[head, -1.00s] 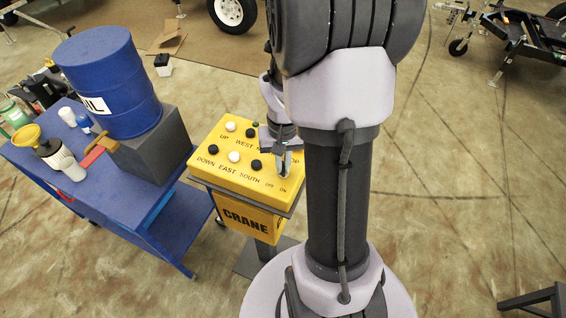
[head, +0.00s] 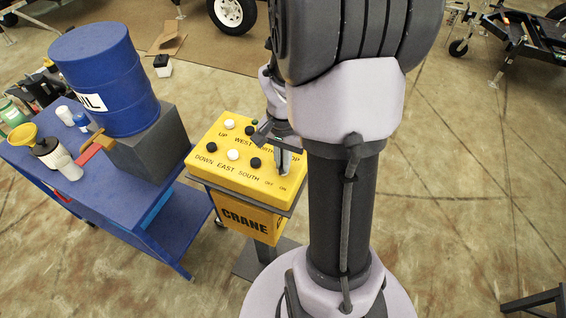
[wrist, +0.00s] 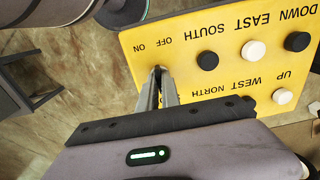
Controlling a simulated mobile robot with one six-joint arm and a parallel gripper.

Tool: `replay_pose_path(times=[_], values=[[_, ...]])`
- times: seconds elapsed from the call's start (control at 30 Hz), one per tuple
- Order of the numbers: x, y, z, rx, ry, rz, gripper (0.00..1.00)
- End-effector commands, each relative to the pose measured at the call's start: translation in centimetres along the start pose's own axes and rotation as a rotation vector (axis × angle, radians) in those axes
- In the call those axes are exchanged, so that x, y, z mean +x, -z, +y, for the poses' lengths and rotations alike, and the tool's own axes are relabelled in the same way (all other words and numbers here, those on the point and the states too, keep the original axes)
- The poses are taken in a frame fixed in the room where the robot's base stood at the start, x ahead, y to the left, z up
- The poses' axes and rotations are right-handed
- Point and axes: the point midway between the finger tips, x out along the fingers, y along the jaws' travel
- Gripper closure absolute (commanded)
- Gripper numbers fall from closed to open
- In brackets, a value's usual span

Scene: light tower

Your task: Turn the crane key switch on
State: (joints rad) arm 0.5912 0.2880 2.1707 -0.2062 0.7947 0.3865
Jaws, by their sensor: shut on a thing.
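The yellow crane control box (head: 240,184) stands on a post, with black and white buttons and direction labels on its top. Its OFF and ON labels (wrist: 165,41) are by the near right edge in the head view. My gripper (head: 284,170) points down at that spot. In the wrist view its narrow fingers (wrist: 160,74) are shut on the key switch (wrist: 158,69), just beside the OFF and ON lettering. The key is mostly hidden between the fingertips, so its exact angle cannot be told.
A blue table (head: 150,217) stands left of the box, bearing a blue oil drum (head: 105,80) on a grey block (head: 150,140) and several bottles. A dark stool (head: 535,302) is at the lower right. The floor on the right is mostly clear.

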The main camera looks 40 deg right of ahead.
Motion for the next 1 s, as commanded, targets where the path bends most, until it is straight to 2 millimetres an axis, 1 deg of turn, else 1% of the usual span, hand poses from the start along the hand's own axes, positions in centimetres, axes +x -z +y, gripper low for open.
replay_pose_path(times=[0.3,0.5,0.73,1.0], values=[[0.11,0.06,0.01,0.270,0.001,0.003,1.00],[0.09,0.04,0.02,0.399,0.001,0.002,1.00],[0.01,0.05,0.01,0.490,0.002,0.002,1.00],[-0.06,0.05,0.01,0.531,0.002,0.002,1.00]])
